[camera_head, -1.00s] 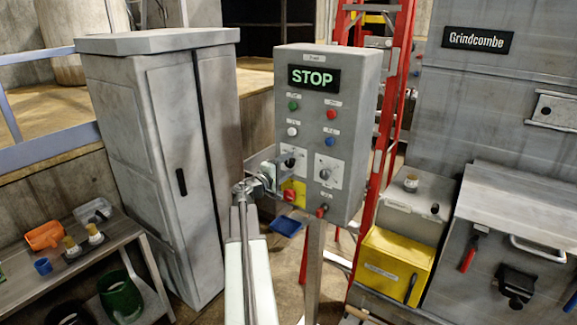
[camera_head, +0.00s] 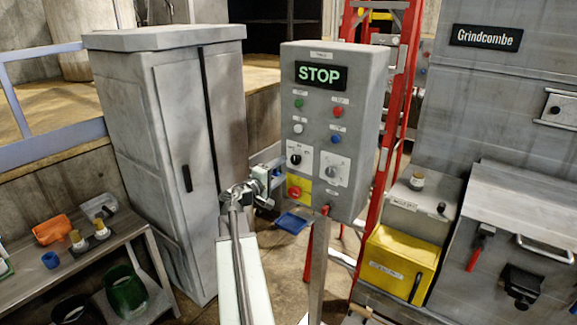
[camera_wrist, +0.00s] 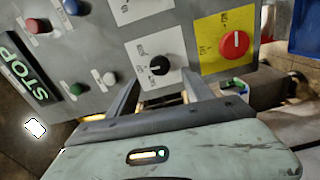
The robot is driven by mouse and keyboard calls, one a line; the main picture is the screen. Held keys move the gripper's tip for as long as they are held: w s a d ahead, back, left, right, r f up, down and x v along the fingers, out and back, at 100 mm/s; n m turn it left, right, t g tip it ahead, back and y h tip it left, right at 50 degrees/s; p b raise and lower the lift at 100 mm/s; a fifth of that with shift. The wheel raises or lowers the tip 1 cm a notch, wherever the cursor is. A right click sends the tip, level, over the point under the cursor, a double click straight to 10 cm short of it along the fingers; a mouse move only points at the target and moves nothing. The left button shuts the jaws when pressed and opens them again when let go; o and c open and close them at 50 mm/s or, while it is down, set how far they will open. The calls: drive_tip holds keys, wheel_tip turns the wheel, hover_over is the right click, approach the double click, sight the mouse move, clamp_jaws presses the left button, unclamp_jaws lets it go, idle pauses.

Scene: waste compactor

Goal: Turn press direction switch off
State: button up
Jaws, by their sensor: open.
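The grey control box (camera_head: 355,120) has two rotary switches on white plates. The left one has a black knob (camera_head: 294,159); the right one has a grey knob (camera_head: 330,171). Their labels are too small to read, so I cannot tell which is the press direction switch. My gripper (camera_head: 277,170) is open and empty, left of the box and just lower than the black knob. In the wrist view, the black knob (camera_wrist: 160,65) shows just beyond and between my two fingertips (camera_wrist: 160,84), apparently apart from them. The grey knob is out of the wrist view.
A red emergency button (camera_wrist: 234,44) on a yellow plate (camera_wrist: 222,22) sits beside the black knob. Green, white, red and blue buttons and a lit STOP display (camera_head: 321,76) are above. A cabinet (camera_head: 165,150) stands left, a red ladder (camera_head: 398,110) behind right.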

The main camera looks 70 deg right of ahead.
sight(294, 161)
drive_tip(key=x, duration=0.7)
drive_tip(key=shift+d, duration=0.25)
drive_tip(key=c, duration=1.2)
clamp_jaws()
drive_tip(key=shift+n, duration=0.4)
drive_tip(key=o, duration=1.2)
unclamp_jaws()
drive_tip(key=shift+a, duration=0.1)
